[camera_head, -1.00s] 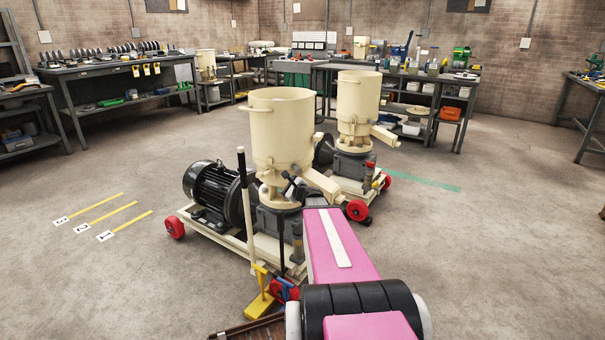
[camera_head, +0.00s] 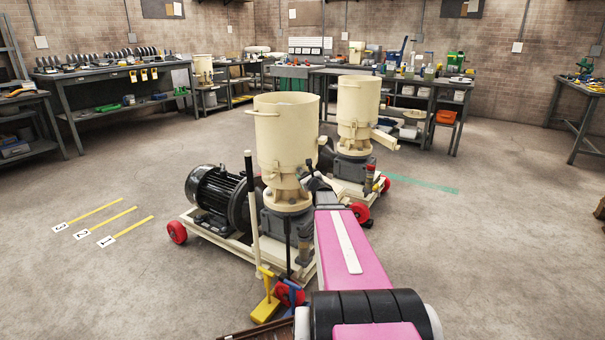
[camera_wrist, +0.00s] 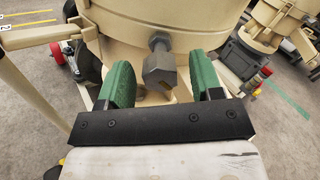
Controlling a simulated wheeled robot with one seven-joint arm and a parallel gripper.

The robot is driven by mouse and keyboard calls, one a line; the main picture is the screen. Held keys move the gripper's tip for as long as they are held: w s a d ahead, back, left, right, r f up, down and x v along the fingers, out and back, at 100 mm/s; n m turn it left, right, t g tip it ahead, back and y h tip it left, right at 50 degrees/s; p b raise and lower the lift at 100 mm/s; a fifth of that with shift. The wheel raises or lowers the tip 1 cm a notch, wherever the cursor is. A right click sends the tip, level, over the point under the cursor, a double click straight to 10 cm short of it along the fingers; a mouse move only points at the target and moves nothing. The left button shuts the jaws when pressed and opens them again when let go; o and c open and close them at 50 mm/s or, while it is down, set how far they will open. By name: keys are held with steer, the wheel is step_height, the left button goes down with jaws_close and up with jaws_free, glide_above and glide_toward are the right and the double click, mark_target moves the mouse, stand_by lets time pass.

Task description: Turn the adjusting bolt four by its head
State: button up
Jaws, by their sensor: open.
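A grey adjusting bolt with a hex head (camera_wrist: 158,68) sticks out from the cream mill body in the wrist view. I cannot read which number it is. My gripper (camera_wrist: 160,62) is open, with one green finger left of the bolt head and the other right of it. Gaps show on both sides of the head, so neither finger appears to touch it. In the head view, my pink arm reaches toward the front of the nearer pellet mill (camera_head: 286,135); the bolt head cannot be made out there.
A black motor (camera_head: 217,195) sits on the mill's wheeled base. A second mill (camera_head: 357,110) stands behind to the right. A yellow-footed post (camera_head: 266,305) and red wheel stand near my arm. Workbenches (camera_head: 120,75) line the walls; open floor lies left and right.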

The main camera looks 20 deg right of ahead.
mark_target(302, 172)
steer(key=shift+w+a, duration=0.1)
steer(key=shift+w, duration=1.4)
steer(key=c, duration=0.9)
steer(key=shift+c, duration=0.2)
steer(key=shift+n, duration=0.4)
steer(key=n, duration=0.6)
steer(key=shift+a+f, duration=0.1)
steer(key=shift+a, duration=0.05)
steer(key=n, duration=0.6)
steer(key=shift+s+f+n, duration=0.1)
steer(key=shift+f+n, duration=0.1)
steer(key=shift+n, duration=0.1)
